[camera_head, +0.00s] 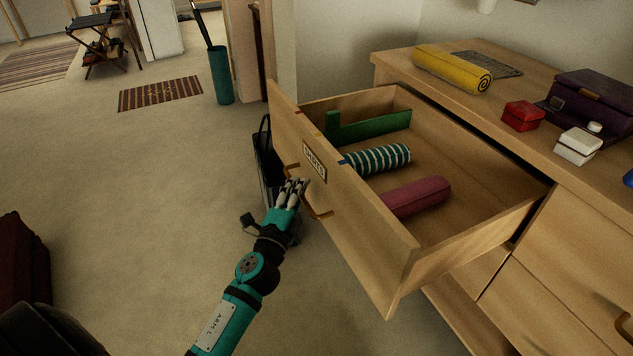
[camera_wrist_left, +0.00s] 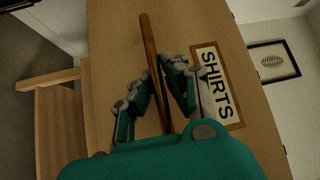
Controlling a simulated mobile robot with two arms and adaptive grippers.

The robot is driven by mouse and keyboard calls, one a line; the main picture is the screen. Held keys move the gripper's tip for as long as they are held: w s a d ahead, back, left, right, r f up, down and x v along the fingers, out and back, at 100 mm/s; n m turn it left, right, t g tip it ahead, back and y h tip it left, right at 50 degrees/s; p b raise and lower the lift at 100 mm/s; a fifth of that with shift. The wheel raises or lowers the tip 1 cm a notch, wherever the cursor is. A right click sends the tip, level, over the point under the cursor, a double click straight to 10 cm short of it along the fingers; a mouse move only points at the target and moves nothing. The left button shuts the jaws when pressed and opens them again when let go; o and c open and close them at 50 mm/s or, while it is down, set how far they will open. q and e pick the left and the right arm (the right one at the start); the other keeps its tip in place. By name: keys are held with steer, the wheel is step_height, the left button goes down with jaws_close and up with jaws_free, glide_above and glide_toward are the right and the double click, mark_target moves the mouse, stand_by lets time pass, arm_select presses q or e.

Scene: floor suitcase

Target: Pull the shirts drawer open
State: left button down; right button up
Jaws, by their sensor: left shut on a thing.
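The shirts drawer (camera_head: 350,215) is pulled well out of the wooden dresser, and its inside shows. Its front carries a label (camera_head: 314,162), which reads SHIRTS in the left wrist view (camera_wrist_left: 216,86). My left gripper (camera_head: 292,186) is at the drawer front, shut on the brass-coloured bar handle (camera_wrist_left: 153,60). In the wrist view its fingers lie on both sides of the bar. In the drawer lie a striped roll (camera_head: 377,159), a pink roll (camera_head: 416,196) and a green divider-like piece (camera_head: 368,125). My right gripper is not in view.
The dresser top (camera_head: 520,122) holds a yellow roll (camera_head: 450,68), a red box (camera_head: 522,115), a white box (camera_head: 577,145) and a purple case (camera_head: 595,98). A dark bag (camera_head: 266,165) stands behind the drawer front. Open floor lies to the left.

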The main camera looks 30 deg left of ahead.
arm_select(q)
steer(key=shift+s+a+f, duration=0.35)
steer(key=shift+s+a, duration=0.1)
steer(key=shift+s, duration=0.3)
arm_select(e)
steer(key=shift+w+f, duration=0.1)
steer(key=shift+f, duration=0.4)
arm_select(q)
steer(key=c, duration=1.4)
jaws_free()
steer(key=shift+r, duration=0.15)
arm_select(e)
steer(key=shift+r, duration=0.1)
arm_select(q)
steer(key=s, duration=0.4)
steer(key=s+d+f, duration=0.1)
steer(key=s, duration=0.6)
steer(key=shift+s+d+f, duration=0.3)
steer(key=shift+s, duration=0.05)
